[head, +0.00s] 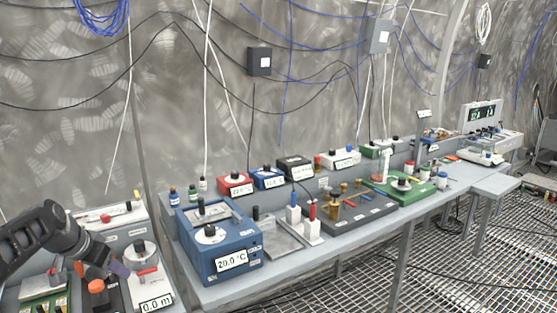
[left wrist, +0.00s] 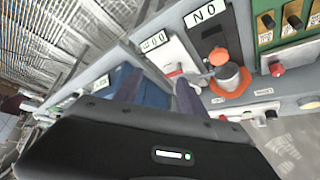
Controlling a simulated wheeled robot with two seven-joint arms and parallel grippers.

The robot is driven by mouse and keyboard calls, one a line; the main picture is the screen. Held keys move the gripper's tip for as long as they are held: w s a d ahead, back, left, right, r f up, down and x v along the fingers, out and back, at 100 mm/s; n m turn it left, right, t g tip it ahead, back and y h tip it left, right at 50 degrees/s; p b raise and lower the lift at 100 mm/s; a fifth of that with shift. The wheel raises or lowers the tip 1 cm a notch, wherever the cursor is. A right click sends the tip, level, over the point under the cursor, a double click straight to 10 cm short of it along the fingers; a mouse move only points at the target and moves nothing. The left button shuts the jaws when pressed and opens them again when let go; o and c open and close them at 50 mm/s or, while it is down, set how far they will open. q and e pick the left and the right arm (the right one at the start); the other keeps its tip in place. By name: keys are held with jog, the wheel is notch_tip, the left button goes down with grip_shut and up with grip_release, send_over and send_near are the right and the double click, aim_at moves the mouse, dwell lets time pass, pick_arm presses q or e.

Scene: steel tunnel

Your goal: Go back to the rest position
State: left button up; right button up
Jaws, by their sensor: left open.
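My left arm comes in from the left edge in the head view. Its dark gripper (head: 103,269) is over the left end of the bench, near a device with an orange-red knob (head: 96,286) and a "0.0 m" display (head: 156,304). In the left wrist view the two fingers of the gripper (left wrist: 157,92) stand apart, with nothing seen held between them. An orange ring with a grey cylinder (left wrist: 229,76) is to the right of the fingers there. My right gripper is not in view.
A blue box (head: 216,247) reading 20.0 °C stands right of the gripper. Further right on the long bench (head: 350,231) are a dark board (head: 348,213) and a green board (head: 405,193). Cables hang along the tunnel wall. Grated floor (head: 475,255) lies open at the right.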

pick_arm(q)
jog(key=w+d+f+n, duration=0.15)
jog(key=d+f, duration=0.25)
jog(key=f, duration=0.4)
jog(key=w+d+f+n, duration=0.1)
jog(key=d+f+n, duration=0.15)
jog(key=f, duration=0.55)
jog(key=s+d+f+n+h, duration=0.1)
jog(key=s+d+f, duration=0.2)
jog(key=d+f, duration=0.4)
jog(key=s+d+f+n, duration=0.1)
jog(key=s+d+f, duration=0.3)
jog(key=d+f, duration=0.3)
jog(key=s+d+f+m+g+h, duration=0.1)
jog(key=s+d+f+g, duration=0.2)
jog(key=s+d, duration=0.6)
jog(key=s+d+f+m+g+h, duration=0.1)
jog(key=s+d+f, duration=0.7)
jog(key=s, duration=0.9)
jog(key=shift+s+d+g, duration=0.3)
jog(key=shift+d+g, duration=0.6)
jog(key=shift+d, duration=0.05)
